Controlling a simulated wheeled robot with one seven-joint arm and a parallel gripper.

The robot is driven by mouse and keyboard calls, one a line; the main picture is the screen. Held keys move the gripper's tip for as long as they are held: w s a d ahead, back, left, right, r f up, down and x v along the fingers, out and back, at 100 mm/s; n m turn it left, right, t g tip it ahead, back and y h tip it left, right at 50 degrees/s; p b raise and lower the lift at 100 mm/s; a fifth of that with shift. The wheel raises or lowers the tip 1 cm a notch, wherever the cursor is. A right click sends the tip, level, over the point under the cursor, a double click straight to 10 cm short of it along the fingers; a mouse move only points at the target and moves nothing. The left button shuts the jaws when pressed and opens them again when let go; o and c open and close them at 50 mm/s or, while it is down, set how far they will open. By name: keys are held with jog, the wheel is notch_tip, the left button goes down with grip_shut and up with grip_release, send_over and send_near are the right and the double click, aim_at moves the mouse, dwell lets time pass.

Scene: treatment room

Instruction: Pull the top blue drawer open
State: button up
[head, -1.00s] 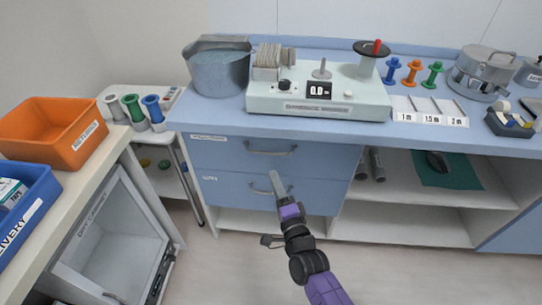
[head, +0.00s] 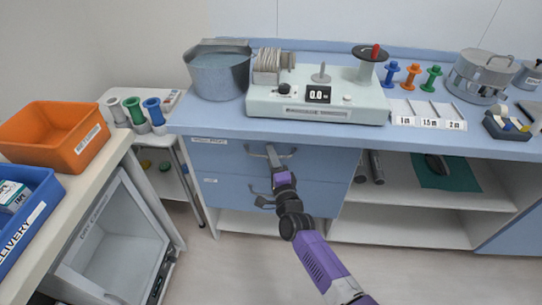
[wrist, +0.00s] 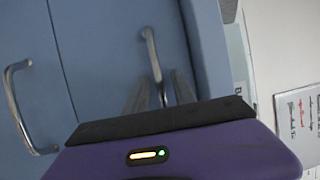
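The top blue drawer (head: 225,157) is under the counter, its front flush with the cabinet. Its metal bar handle (head: 256,153) runs across the front. In the wrist view the handle (wrist: 153,55) appears upright, on the drawer front (wrist: 110,50). My gripper (head: 272,155) is at the handle in the head view. In the wrist view its two grey fingers (wrist: 160,92) are apart, one on each side of the handle bar, with no clear contact. The fingertips are partly hidden by the gripper body and the handle.
The lower blue drawer (head: 225,190) has its own handle (wrist: 15,95) and is shut. Open shelves (head: 400,185) are to the right. A dry cabinet with an open front (head: 110,245) stands at left. The counter (head: 220,122) overhangs the drawers and carries a winding machine (head: 350,105).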

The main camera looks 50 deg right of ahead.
grip_shut()
dwell(1.4)
